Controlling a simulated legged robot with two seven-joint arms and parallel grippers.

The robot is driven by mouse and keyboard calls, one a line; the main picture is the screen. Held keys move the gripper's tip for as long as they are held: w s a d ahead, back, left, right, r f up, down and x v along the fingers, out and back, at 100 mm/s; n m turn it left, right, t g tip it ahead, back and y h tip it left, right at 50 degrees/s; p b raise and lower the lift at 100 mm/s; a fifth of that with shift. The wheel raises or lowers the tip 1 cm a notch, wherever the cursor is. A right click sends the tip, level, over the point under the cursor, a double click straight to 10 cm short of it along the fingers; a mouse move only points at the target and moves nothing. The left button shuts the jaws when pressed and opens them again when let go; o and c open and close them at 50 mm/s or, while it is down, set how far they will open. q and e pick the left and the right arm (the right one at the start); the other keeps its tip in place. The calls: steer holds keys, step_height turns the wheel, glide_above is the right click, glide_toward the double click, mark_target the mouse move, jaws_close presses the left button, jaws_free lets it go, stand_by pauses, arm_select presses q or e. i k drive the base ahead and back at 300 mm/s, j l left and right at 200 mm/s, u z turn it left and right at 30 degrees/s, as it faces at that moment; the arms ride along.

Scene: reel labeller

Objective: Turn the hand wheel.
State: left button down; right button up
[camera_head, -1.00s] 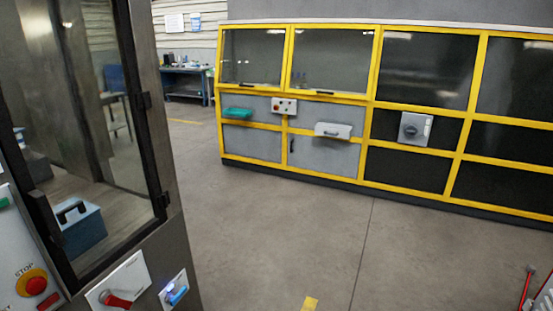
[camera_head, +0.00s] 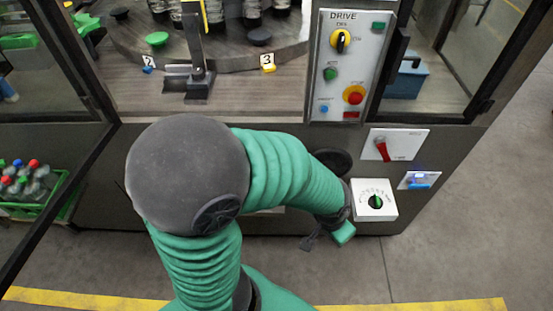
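A dark round disc (camera_head: 333,160), which looks like the hand wheel, is on the machine's front panel, right of centre. My green-sleeved arm covers part of its lower left. That arm rises from the bottom, bends at a big grey elbow and reaches right; I take it as my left arm. My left gripper (camera_head: 325,238) is below the disc, left of the white dial box, apart from the disc's visible part. Its fingers are small and partly hidden, so I cannot tell whether they are open. My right gripper is not in view.
A DRIVE panel (camera_head: 348,70) stands above the disc. A red-handled switch (camera_head: 381,148), a small blue-lit unit (camera_head: 419,181) and a white dial box (camera_head: 374,200) lie to its right. A green crate (camera_head: 68,207) of bottles is at left. The floor at lower right is clear.

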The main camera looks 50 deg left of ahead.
mark_target(339, 161)
steer(key=u, duration=1.35)
